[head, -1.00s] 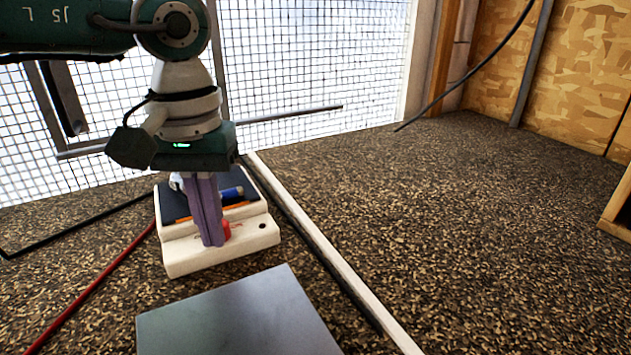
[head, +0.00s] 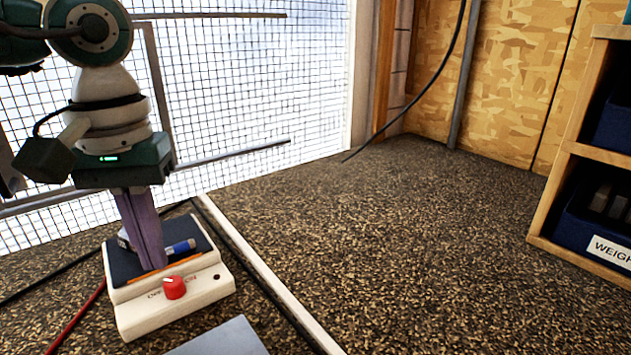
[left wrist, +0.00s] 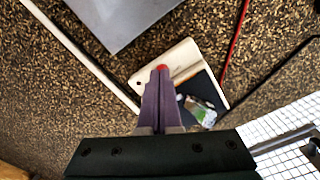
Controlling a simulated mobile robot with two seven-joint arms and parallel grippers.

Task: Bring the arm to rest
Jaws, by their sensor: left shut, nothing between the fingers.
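My left gripper (head: 155,262) is shut and empty, its purple fingers pointing down. The knob shows clear of the fingers in the head view. In the left wrist view, the fingertips (left wrist: 161,78) overlap the white box (left wrist: 183,58) just below the red knob (left wrist: 161,67). I cannot tell the gap between fingertips and box. My right gripper is not in view.
A grey plate (head: 225,340) is in front. A white strip (head: 270,275) crosses the speckled surface, which is open to the right. A wooden shelf (head: 566,190) stands at far right.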

